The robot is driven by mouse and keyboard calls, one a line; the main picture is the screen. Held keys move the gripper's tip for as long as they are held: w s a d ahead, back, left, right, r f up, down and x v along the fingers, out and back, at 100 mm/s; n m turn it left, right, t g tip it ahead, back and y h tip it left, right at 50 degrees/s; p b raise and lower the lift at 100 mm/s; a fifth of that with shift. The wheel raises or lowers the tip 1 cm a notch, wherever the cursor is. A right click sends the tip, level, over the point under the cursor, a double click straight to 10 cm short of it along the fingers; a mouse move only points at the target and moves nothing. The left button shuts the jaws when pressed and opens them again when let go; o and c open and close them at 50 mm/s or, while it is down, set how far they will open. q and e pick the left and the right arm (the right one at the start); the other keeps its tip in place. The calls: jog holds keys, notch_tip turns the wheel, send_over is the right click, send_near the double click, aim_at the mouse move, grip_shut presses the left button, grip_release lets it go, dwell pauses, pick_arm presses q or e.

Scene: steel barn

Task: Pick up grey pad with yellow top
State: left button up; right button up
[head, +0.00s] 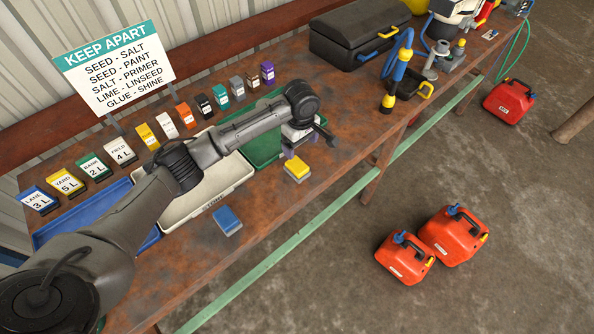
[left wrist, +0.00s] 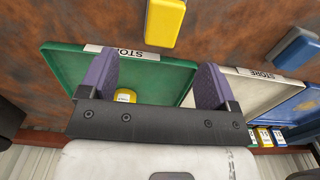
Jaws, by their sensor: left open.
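The grey pad with yellow top (head: 297,169) lies on the rusty bench near its front edge, just in front of the green tray (head: 254,152). In the left wrist view its yellow top (left wrist: 165,20) shows at the upper edge, beyond the fingertips. My left gripper (head: 308,146) is above the bench, just behind the pad and apart from it. In the left wrist view the purple fingers of the left gripper (left wrist: 157,75) are spread wide with nothing held, over the green tray. My right gripper is in neither view.
A blue-topped pad (head: 228,219) lies on the bench before the white tray (head: 222,186). A small yellow item (left wrist: 125,96) sits in the green tray. A blue tray (head: 95,215), several labelled blocks and a black toolbox (head: 358,34) stand on the bench.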

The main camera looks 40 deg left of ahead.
pick_arm(q)
send_over(298, 166)
jog(key=f, duration=0.5)
jog(key=shift+w+d+f+b, duration=0.1)
jog(key=shift+w+f+b, duration=0.2)
jog(key=shift+w+b, duration=0.05)
jog(key=f, duration=0.2)
jog(key=f+b, duration=0.1)
jog(key=shift+s+f, duration=0.3)
jog(key=shift+f, duration=0.75)
jog(key=shift+c, duration=0.5)
jog(key=c, duration=0.9)
